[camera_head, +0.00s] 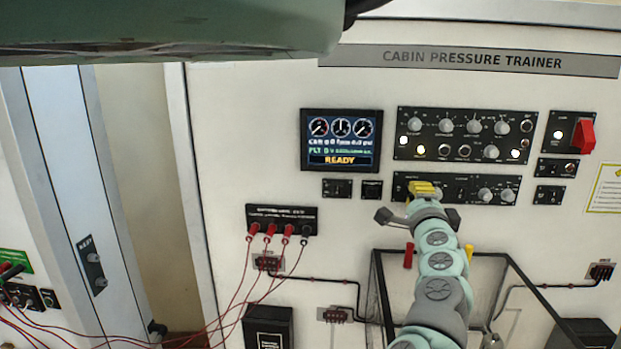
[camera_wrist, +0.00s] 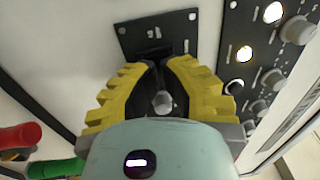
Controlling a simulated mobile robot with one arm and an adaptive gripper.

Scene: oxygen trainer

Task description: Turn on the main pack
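The trainer panel fills the head view, with a black upper control panel (camera_head: 408,154) and a black lower control panel (camera_head: 511,183) of switches and knobs. I cannot read which control is the main pack. My gripper (camera_head: 424,187), with yellow fingers, is in front of the left part of the lower panel and hides some of it.
A display (camera_head: 340,139) reads READY. A red guarded switch (camera_head: 584,137) is at the right. Red leads run from a terminal block (camera_head: 282,215) at the lower left. A black-framed box (camera_head: 376,290) stands below, around my arm.

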